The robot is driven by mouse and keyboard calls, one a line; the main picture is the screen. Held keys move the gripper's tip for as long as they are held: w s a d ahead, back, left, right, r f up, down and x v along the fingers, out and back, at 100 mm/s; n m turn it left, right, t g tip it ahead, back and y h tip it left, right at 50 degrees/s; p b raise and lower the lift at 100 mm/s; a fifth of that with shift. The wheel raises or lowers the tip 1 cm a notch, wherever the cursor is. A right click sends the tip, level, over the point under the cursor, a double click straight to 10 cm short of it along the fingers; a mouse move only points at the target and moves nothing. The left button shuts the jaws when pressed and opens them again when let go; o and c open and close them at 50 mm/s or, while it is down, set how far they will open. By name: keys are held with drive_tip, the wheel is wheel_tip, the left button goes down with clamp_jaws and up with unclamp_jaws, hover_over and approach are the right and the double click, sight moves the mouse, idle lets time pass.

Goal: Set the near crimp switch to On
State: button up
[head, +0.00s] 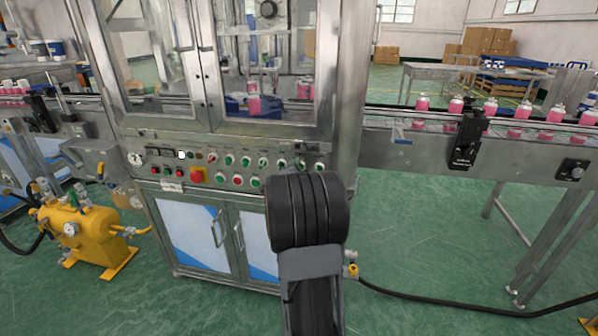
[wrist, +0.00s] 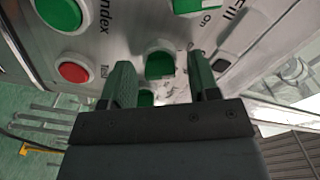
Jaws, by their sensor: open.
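The control panel (head: 225,170) on the machine front carries rows of green and red controls. In the wrist view, my gripper (wrist: 161,72) is open, with its two fingers on either side of a green switch (wrist: 160,66). I cannot tell whether the fingers touch it. A second green control (wrist: 146,98) shows partly between the fingers, lower in the picture. The labels by these two are hidden or too small to read, so I cannot tell which is the near crimp switch or its setting. In the head view, my black wrist hides the gripper and part of the panel.
Close by are a green switch (wrist: 195,5) near "Fill" and "On", a green button (wrist: 60,13) and a red button (wrist: 73,72). A conveyor (head: 500,128) with pink bottles runs right. A yellow tank (head: 82,232) stands left on the floor.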

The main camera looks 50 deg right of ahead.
drive_tip(key=c, duration=0.9)
drive_tip(key=shift+f+b, duration=0.1)
drive_tip(key=shift+b, duration=0.3)
drive_tip(key=m+b, duration=1.1)
drive_tip(key=b, duration=0.4)
drive_tip(key=shift+m+b, duration=0.4)
